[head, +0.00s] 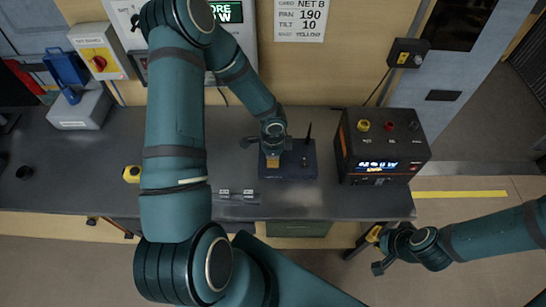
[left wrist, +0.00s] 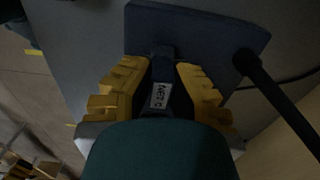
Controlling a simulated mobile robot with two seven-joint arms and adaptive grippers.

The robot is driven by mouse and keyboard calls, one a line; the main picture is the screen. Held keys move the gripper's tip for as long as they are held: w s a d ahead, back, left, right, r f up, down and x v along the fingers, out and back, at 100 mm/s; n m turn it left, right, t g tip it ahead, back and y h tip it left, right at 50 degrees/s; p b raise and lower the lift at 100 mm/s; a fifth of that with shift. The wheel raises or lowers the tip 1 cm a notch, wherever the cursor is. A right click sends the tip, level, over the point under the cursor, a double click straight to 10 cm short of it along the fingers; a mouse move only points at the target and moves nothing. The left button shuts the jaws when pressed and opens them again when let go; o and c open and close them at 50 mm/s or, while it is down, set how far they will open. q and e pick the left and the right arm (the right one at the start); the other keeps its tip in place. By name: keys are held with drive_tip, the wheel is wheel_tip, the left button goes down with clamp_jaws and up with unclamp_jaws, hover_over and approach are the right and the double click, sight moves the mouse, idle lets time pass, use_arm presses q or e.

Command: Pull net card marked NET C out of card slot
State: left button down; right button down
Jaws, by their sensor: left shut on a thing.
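The dark blue base unit (head: 302,170) lies on the grey bench, with a thin black antenna (head: 308,131) at its right. It also fills the top of the left wrist view (left wrist: 200,25). My left gripper (head: 273,158) is over its left part, pointing down. In the left wrist view its yellow fingers (left wrist: 158,85) are shut on the dark card with a white NET C label (left wrist: 159,95). The card's far end meets the base; I cannot tell how deep it sits in the slot. My right gripper (head: 376,250) is off the bench's front right corner, its jaws unclear.
A black box with a lit display (head: 372,164) stands right of the base. A grey box with a blue lever (head: 80,109) and a yellow item (head: 131,174) are at the left. A metal fitting (head: 237,194) lies near the front edge. A NET B sign (head: 300,18) hangs behind.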

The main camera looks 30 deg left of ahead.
use_arm(q)
drive_tip(key=shift+r+p, duration=0.9)
drive_tip(key=shift+r, duration=0.5)
drive_tip(key=shift+r+p, duration=0.45)
drive_tip(key=shift+r, duration=1)
